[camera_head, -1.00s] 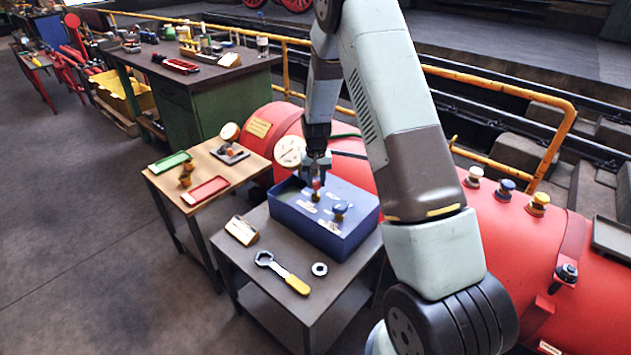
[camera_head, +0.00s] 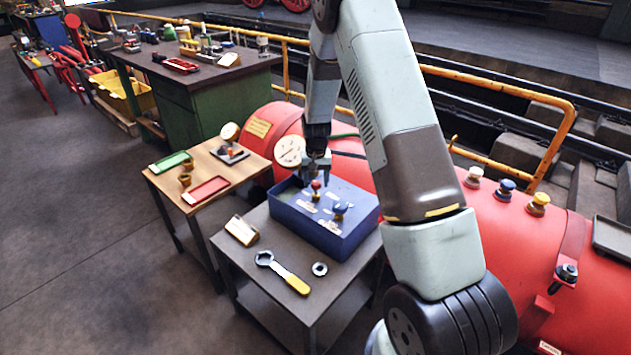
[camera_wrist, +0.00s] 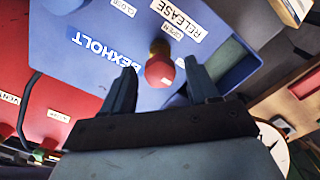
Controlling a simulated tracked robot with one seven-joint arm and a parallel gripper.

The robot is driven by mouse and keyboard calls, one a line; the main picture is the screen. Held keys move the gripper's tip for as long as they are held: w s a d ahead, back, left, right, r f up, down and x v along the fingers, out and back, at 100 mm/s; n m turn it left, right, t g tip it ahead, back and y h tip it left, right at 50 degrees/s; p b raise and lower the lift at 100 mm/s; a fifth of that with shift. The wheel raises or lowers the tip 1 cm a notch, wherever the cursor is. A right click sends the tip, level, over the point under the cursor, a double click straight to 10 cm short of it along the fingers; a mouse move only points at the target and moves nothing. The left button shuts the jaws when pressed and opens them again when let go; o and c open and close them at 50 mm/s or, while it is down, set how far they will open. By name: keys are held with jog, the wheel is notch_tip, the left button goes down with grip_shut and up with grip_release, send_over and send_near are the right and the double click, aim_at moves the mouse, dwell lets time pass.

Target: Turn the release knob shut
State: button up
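The release knob (camera_head: 316,187) is a small red knob on a brass-coloured stem, on top of the blue box (camera_head: 345,240). The wrist view shows the knob (camera_wrist: 159,73) beside labels reading RELEASE and OPEN; another label, CLOSED, is at the top. The knob's exact turn angle cannot be told. My gripper (camera_head: 318,176) is just above the knob in the head view. In the wrist view my gripper (camera_wrist: 160,68) has its two fingers spread, one on each side of the knob in the picture, with gaps to it. It holds nothing.
A blue knob (camera_head: 340,209) stands on the same box to the right. A round gauge (camera_head: 289,151) and the red boiler (camera_head: 500,225) are close behind. A wrench (camera_head: 284,274), a nut (camera_head: 320,269) and a plaque (camera_head: 241,230) lie on the grey table in front.

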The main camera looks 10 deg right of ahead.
aim_at(316, 182)
notch_tip(316, 182, up, 14)
jog(key=shift+f, duration=0.15)
dwell(0.7)
jog(key=s+d+r+n+t, duration=0.1)
jog(key=s+d+r+t, duration=0.2)
jog(key=s+r, duration=1.6)
jog(key=s+r+t, duration=0.1)
jog(key=s+r, duration=0.2)
jog(key=s, duration=0.6)
jog(key=s+r+n+t, duration=0.1)
jog(key=s+r, duration=0.2)
jog(key=s, duration=0.7)
jog(key=shift+s+d+r+t, duration=0.15)
jog(key=shift+d+r+t, duration=0.15)
jog(key=shift+d, duration=0.1)
